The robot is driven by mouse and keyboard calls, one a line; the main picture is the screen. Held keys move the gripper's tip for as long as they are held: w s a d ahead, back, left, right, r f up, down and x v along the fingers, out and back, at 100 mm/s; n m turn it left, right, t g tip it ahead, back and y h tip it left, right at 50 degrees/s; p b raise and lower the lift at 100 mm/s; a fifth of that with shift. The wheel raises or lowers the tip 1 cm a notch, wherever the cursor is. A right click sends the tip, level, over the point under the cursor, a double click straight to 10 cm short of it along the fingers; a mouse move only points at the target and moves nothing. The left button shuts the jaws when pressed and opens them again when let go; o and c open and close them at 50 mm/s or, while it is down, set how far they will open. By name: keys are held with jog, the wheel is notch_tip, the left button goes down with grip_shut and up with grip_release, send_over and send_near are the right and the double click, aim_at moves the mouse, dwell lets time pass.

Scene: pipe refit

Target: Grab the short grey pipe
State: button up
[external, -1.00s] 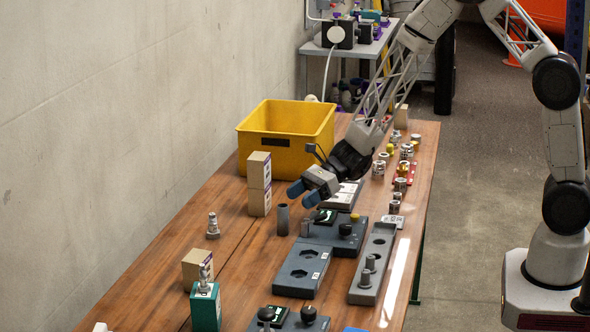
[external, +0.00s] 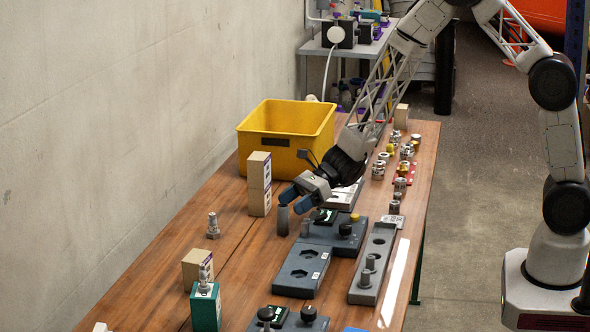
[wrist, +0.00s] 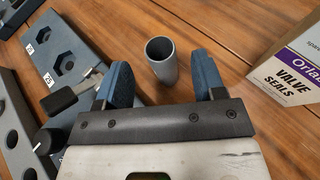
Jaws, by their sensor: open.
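The short grey pipe (external: 283,220) stands upright on the wooden table, and its open top faces up. In the wrist view the pipe (wrist: 161,61) stands between and a little beyond the two blue fingertips. My gripper (external: 294,201) is tilted and close to the pipe's upper part in the external view; it also shows in the wrist view (wrist: 160,80). The fingers are apart with nothing held between them.
A dark fixture plate with hexagonal holes (external: 302,270) lies nearby. A yellow bin (external: 285,140) stands behind.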

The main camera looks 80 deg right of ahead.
aim_at(278, 212)
jog(key=shift+x, duration=2.6)
jog(key=shift+d, duration=0.1)
jog(key=shift+c, duration=0.4)
jog(key=c, duration=0.9)
jog(key=shift+r, duration=0.1)
jog(key=shift+r, duration=4.9)
